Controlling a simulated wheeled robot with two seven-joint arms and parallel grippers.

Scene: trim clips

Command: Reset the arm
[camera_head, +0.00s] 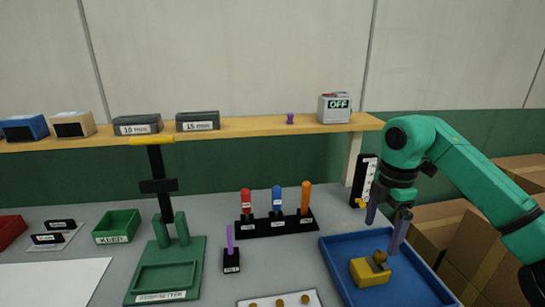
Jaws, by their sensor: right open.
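My right arm is green and comes in from the right edge. Its gripper (390,228) points down over the blue tray (335,262), with two dark purple-grey fingers apart. A yellow block (367,273) with a brownish piece on top sits in the tray, just below and left of the fingertips. I see nothing held between the fingers. My left gripper is not in view.
A rack (268,227) holds red, blue and orange handles. A green press-like fixture (165,270) stands left of centre. A wooden shelf (250,126) crosses behind, carrying boxes and an OFF box (335,108). Cardboard boxes (470,220) stand at right.

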